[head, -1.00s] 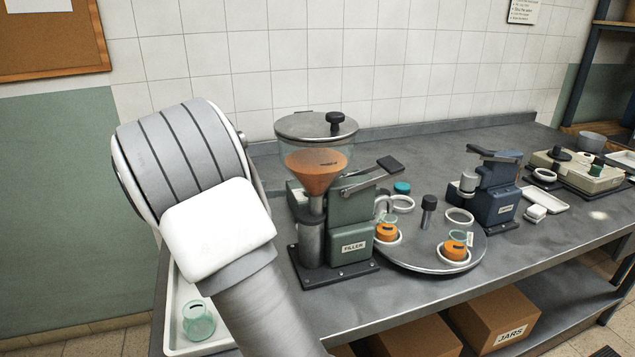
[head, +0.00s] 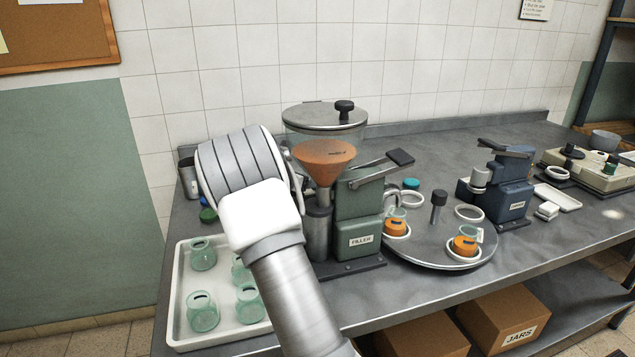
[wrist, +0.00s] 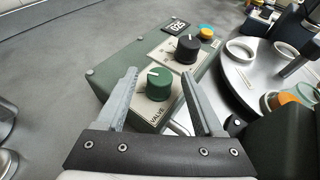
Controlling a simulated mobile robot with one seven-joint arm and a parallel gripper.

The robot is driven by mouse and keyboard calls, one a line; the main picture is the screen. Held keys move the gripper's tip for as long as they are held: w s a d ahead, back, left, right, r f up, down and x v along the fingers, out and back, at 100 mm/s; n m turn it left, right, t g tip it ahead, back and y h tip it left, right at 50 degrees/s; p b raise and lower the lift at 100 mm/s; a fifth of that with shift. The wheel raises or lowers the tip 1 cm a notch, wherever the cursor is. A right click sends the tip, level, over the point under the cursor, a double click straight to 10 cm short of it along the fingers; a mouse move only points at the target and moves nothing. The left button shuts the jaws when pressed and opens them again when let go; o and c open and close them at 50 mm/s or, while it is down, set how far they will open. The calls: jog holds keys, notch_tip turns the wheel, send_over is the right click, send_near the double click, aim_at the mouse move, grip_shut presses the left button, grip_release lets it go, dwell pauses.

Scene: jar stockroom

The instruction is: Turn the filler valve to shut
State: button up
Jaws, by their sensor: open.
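The filler (head: 358,205) stands on the bench left of the round turntable, a green machine with a clear hopper of orange contents. In the wrist view its control panel shows a green valve knob (wrist: 159,84) with a pale pointer line, above the label "VALVE". My gripper (wrist: 160,75) is open, one finger on each side of the green knob, seen from above; I cannot tell whether either finger touches it. In the head view my gripper is hidden behind my arm and the filler.
A black knob (wrist: 187,50) and a small display (wrist: 177,26) share the panel. The turntable (head: 425,252) holds jars with orange contents. A white tray (head: 182,312) of empty jars lies at the left. A blue capping machine (head: 505,190) stands to the right.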

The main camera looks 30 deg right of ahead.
jog(key=shift+x, duration=0.8)
grip_shut()
